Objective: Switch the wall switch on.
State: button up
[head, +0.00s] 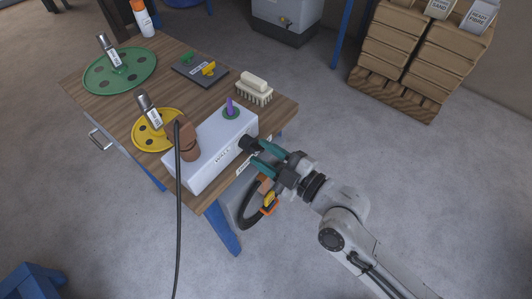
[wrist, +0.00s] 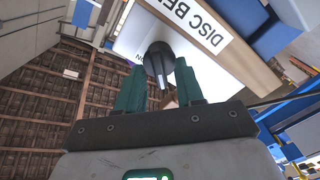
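In the wrist view the fingertips (wrist: 160,85) stand either side of the bar, with a visible gap. I cannot tell whether either touches the knob's rim.
The bench (head: 130,60) also carries a green disc (head: 100,80), a yellow disc (head: 150,143), a brush (head: 254,90) and a dark tray (head: 188,72). A black cable (head: 178,220) hangs in front.

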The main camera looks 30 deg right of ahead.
grip_shut()
jog(key=shift+m, duration=0.4)
jog(key=m+b, duration=0.1)
jog(key=m, duration=0.2)
jog(key=shift+m+b, duration=0.3)
jog(key=shift+m, duration=0.1)
jog(key=m, duration=0.4)
jog(key=shift+m+b, duration=0.3)
jog(key=m, duration=0.4)
jog(key=shift+d, duration=0.1)
jog(key=m, duration=0.4)
jog(key=shift+m, duration=0.3)
